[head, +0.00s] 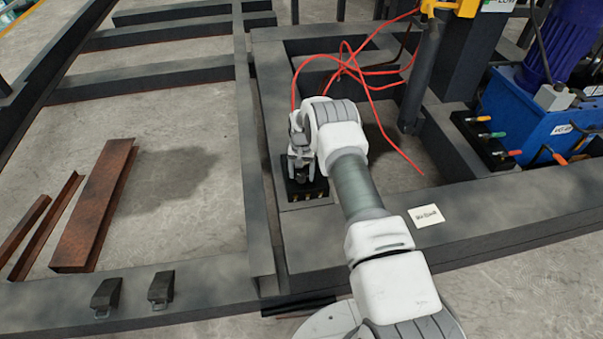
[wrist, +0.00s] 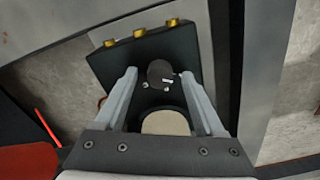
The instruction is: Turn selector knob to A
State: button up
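The selector knob (wrist: 160,71) is a dark round knob on a black box (wrist: 184,48) with brass fittings along one edge. Small white marks show beside the knob. My gripper (wrist: 159,76) is open, with one finger on each side of the knob in the wrist view. Gaps show between the fingers and the knob, and I cannot tell how deep the fingertips reach. In the head view my gripper (head: 301,172) points down over the black box (head: 317,188), and the knob is hidden there. I cannot read a letter A or the knob's setting.
Red cables (head: 345,65) loop behind my arm. A blue machine (head: 540,125) with coloured levers stands at right. Dark steel beams (head: 258,175) frame the box. A white label (head: 426,215) lies on the beam at right. Rusty channels (head: 95,205) lie on the floor at left.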

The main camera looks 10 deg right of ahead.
aim_at(301, 176)
jog(key=shift+r, duration=0.1)
notch_tip(301, 176, up, 17)
jog(key=p, duration=0.5)
jog(key=shift+p, duration=0.35)
jog(key=shift+r, duration=0.1)
